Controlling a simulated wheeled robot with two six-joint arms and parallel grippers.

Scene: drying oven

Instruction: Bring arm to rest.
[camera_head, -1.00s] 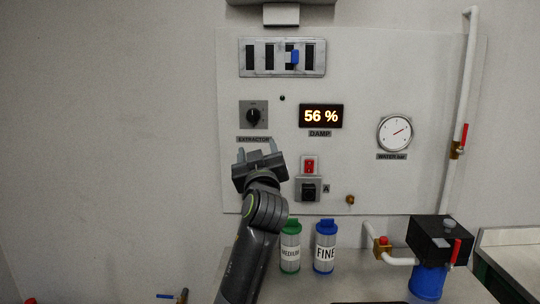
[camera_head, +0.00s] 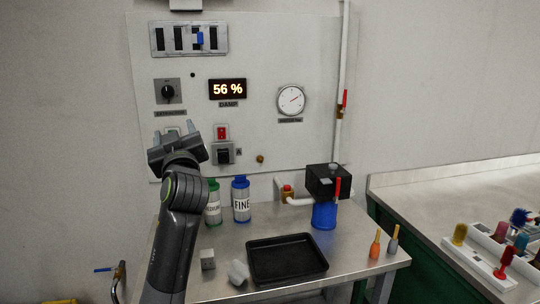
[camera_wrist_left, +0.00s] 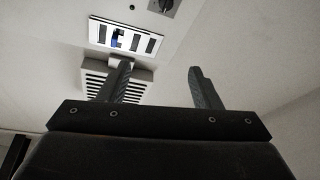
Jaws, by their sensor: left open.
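My left gripper (camera_head: 176,134) is raised in front of the wall panel, to the lower left of the damp display. Its two fingers are apart with nothing between them. In the left wrist view the open fingers (camera_wrist_left: 163,85) point toward the upper wall, with a vent grille and the slotted slider plate (camera_wrist_left: 123,38) beyond. My left arm (camera_head: 180,215) rises from the bottom of the head view, partly covering the green-capped bottle. My right gripper is not in view.
The panel holds a dial knob (camera_head: 167,91), a display (camera_head: 228,89) reading 56 % and a gauge (camera_head: 291,100). Below stand a MEDIUM bottle (camera_head: 213,205), a FINE bottle (camera_head: 241,202), a blue-and-black filter unit (camera_head: 325,213) and a black tray (camera_head: 286,272). Another bench (camera_head: 430,205) is at right.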

